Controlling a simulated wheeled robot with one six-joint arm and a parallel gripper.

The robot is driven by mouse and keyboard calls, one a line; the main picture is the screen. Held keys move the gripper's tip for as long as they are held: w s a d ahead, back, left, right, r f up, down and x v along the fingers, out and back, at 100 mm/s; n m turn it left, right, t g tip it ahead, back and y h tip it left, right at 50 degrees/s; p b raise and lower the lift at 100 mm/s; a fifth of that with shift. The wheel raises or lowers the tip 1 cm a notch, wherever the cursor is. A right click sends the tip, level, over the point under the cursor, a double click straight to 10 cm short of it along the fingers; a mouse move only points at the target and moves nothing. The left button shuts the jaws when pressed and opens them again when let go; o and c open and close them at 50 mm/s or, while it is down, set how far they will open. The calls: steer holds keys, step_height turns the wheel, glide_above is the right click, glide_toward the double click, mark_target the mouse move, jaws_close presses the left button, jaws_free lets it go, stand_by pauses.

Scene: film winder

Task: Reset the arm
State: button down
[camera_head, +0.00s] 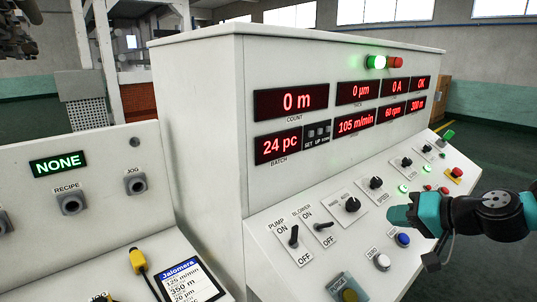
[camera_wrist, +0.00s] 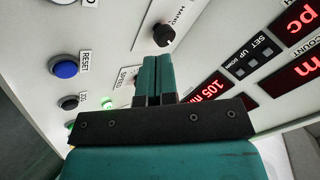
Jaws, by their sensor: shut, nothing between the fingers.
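My gripper (camera_head: 402,215) is teal and reaches in from the right in the head view, over the sloped control panel (camera_head: 275,262). In the wrist view its two fingers (camera_wrist: 153,82) lie together, with nothing held. A blue button (camera_head: 403,239) is just below the fingertips in the head view; the wrist view shows it at left with a RESET label (camera_wrist: 64,70). A black knob (camera_head: 352,204) is left of the gripper in the head view. Whether the fingers touch the panel cannot be told.
Pump and blower switches (camera_head: 293,237) and a white button (camera_head: 382,262) are on the slope. Red displays (camera_head: 283,102) fill the upright face. A second panel (camera_head: 60,245) with a yellow-handled tool (camera_head: 138,260) stands at left. Open floor (camera_head: 495,130) shows at right.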

steer(key=s+a+r+n+g, duration=0.3)
steer(key=s+a+n+g, duration=0.2)
steer(key=s+a, duration=0.55)
steer(key=s+a+r+n+g+h, duration=0.1)
steer(key=s+a+n+g+h, duration=0.1)
steer(key=s, duration=0.5)
steer(key=s+a+r+n+g+h, duration=0.1)
steer(key=s+a+r+n+g, duration=0.1)
steer(key=s, duration=0.5)
steer(key=shift+s+r+n+g+h, duration=0.15)
steer(key=shift+s+n+g+h, duration=0.2)
steer(key=shift+n+g+h, duration=0.05)
